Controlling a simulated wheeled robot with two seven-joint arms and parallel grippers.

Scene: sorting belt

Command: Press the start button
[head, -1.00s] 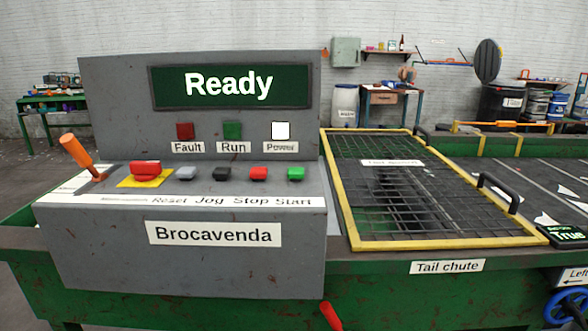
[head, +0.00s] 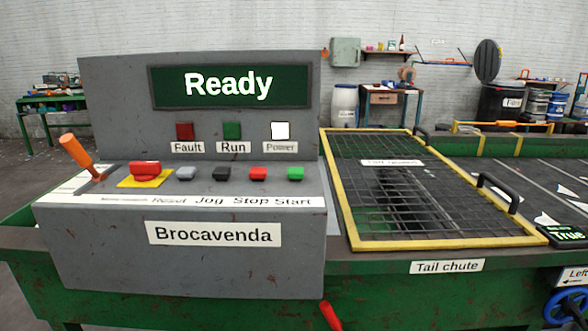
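The green start button (head: 295,174) sits at the right end of the button row on the grey control panel (head: 100,260), above the word Start. To its left are the red stop button (head: 258,174), the black jog button (head: 221,174) and the grey reset button (head: 186,174). A larger red button (head: 145,169) stands on a yellow plate at the left of the row. The display (head: 230,87) reads Ready. The white Power lamp (head: 280,131) is bright; the Fault lamp (head: 184,131) and Run lamp (head: 232,131) look dim. Neither gripper is in view.
An orange-handled lever (head: 77,151) rises at the panel's left end. A yellow-framed mesh guard (head: 445,243) with black handles covers the tail chute at the right. A red handle (head: 330,315) sticks out below the panel. The space above the buttons is clear.

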